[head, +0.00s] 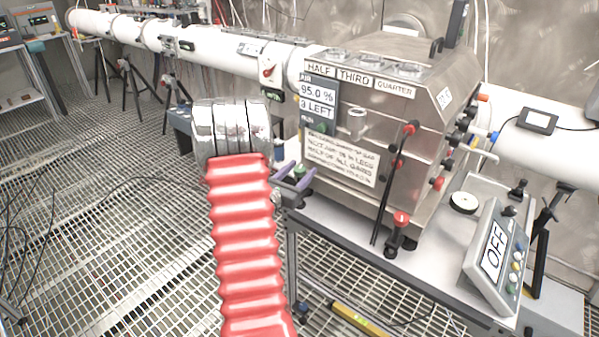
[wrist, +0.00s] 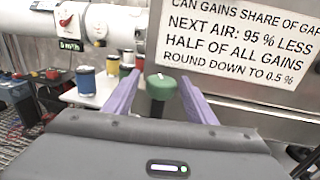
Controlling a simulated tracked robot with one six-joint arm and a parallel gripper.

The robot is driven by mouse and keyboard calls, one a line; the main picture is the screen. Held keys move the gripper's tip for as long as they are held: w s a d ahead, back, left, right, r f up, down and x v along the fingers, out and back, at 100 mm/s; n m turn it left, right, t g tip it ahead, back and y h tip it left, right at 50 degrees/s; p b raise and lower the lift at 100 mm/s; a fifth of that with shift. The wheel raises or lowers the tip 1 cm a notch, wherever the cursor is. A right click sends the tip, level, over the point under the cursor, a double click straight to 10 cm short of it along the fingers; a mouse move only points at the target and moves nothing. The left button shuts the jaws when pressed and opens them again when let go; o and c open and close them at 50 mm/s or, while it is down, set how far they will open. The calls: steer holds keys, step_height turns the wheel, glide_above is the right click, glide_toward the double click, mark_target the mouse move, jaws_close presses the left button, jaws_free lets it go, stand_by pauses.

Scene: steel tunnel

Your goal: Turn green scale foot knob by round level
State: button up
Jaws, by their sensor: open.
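A green knob (wrist: 162,87) with a small pale mark on top stands between the two purple fingers of my gripper (wrist: 160,84) in the wrist view. The fingers are open, one on each side, with a visible gap to the knob. In the head view my gripper (head: 296,182) is at the left front corner of the steel box, and a bit of the green knob (head: 300,170) shows between the fingers. I cannot make out a round level for certain. A white round disc (head: 464,201) lies on the table right of the box.
The steel box (head: 390,120) with its printed sign (head: 342,160) is close to my gripper. A red knob (head: 401,218) stands at its front right corner. Coloured cylinders (wrist: 85,84) stand at left in the wrist view.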

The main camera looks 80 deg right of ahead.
steer(key=shift+a, duration=0.1)
steer(key=v, duration=1.3)
steer(key=shift+a, duration=0.3)
steer(key=shift+w, duration=0.1)
